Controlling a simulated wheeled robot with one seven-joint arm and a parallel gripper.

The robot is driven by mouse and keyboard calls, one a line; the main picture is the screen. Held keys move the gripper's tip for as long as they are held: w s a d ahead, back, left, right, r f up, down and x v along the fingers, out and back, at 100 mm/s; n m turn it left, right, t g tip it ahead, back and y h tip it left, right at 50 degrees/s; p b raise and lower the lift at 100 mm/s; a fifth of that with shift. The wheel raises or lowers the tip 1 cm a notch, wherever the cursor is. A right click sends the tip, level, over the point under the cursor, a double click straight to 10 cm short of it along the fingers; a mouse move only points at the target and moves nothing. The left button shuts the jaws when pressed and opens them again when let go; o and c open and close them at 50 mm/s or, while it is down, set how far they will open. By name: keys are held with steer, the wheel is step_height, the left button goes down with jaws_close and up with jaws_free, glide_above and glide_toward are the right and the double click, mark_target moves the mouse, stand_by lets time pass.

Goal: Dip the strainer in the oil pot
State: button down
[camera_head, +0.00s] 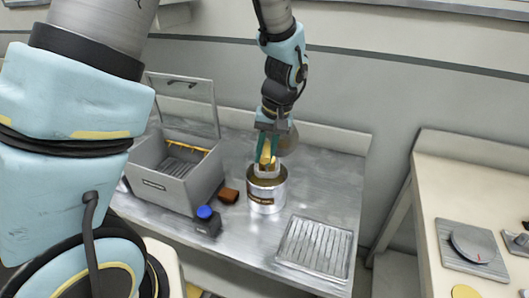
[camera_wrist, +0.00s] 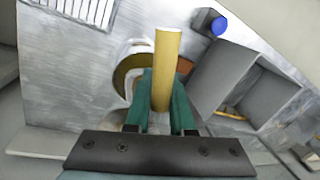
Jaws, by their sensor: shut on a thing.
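My gripper (camera_head: 267,150) is shut on the strainer's yellow handle (camera_head: 266,155). In the wrist view the handle (camera_wrist: 167,68) stands between the green fingers of the gripper (camera_wrist: 165,105). The metal oil pot (camera_head: 266,195), with a brown label, stands on the steel counter right below the gripper. The strainer's pale lower part shows at the pot's mouth; how deep it sits in the pot is hidden. In the wrist view the pot's rim and brownish inside (camera_wrist: 128,72) show behind the handle and fingers, partly covered by them.
A grey box (camera_head: 180,185) with a raised lid stands left of the pot. A brown block (camera_head: 228,196) and a black box with a blue knob (camera_head: 206,220) lie between. A slotted tray (camera_head: 315,247) lies at front right. The steel counter (camera_head: 335,195) is clear right of the pot.

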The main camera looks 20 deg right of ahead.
step_height(320, 180, down, 12)
steer(key=b, duration=0.8)
steer(key=shift+s+a+r, duration=0.15)
steer(key=shift+s+a, duration=0.2)
steer(key=shift+s, duration=0.05)
stand_by(4.2)
steer(key=shift+d, duration=0.1)
step_height(320, 180, up, 10)
steer(key=p, duration=0.8)
steer(key=shift+w+d+r, duration=0.2)
steer(key=shift+w+d, duration=0.05)
steer(key=shift+w, duration=0.2)
